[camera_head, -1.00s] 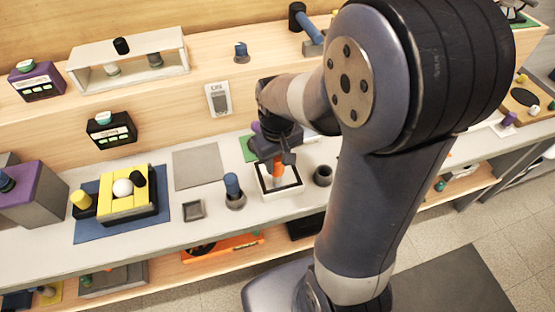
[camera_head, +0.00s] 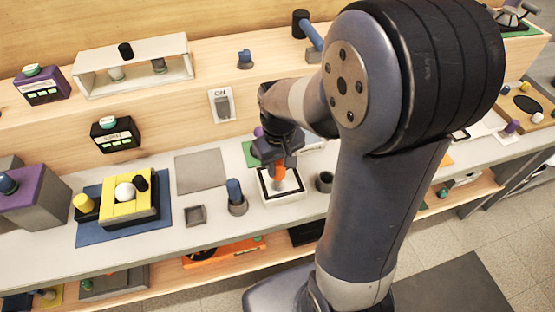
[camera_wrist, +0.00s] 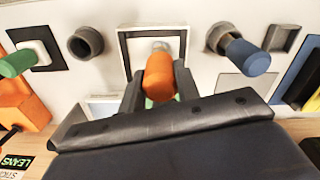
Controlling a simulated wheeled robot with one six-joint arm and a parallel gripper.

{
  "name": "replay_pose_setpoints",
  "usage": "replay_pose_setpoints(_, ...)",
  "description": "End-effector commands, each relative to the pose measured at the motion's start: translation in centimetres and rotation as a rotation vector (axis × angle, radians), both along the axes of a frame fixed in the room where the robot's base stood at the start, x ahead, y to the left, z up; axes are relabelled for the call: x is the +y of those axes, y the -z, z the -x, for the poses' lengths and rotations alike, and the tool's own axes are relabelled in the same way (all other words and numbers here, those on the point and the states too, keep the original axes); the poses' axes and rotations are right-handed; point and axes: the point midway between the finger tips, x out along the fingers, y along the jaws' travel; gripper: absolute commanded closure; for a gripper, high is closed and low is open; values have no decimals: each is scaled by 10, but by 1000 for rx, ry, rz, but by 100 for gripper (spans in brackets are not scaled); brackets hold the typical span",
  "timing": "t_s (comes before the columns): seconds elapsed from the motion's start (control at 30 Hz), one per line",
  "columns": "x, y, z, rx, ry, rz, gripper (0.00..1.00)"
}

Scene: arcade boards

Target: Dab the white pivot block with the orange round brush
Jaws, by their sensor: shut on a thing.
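My gripper (camera_head: 278,160) is shut on the orange round brush (camera_head: 280,173), which points down over a white block with a black square outline (camera_head: 266,197) on the counter. In the wrist view the orange brush (camera_wrist: 160,76) sits between the fingers of my gripper (camera_wrist: 158,92), in front of that white block (camera_wrist: 124,40). I cannot tell whether the brush tip touches it. This block may be the white pivot block; no pivot shows clearly. Another small white piece in a black frame, with a green cylinder (camera_wrist: 17,62), shows at the left in the wrist view.
A dark round cup (camera_head: 324,182) stands right of the white block. A holder with a blue-handled piece (camera_head: 236,191) stands left, and a small square tray (camera_head: 195,215) beyond it. A yellow block assembly (camera_head: 127,209) lies on a blue mat. The grey pad (camera_head: 201,170) is bare.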

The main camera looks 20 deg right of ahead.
Motion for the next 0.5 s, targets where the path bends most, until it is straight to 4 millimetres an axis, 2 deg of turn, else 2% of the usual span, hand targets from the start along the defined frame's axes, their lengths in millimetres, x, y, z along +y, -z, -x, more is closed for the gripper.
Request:
replay_pose_setpoints(0.2,0,-2,10,-1,0,0,100)
replay_pose_setpoints(0.5,0,-2,9,-1,0,0,100)
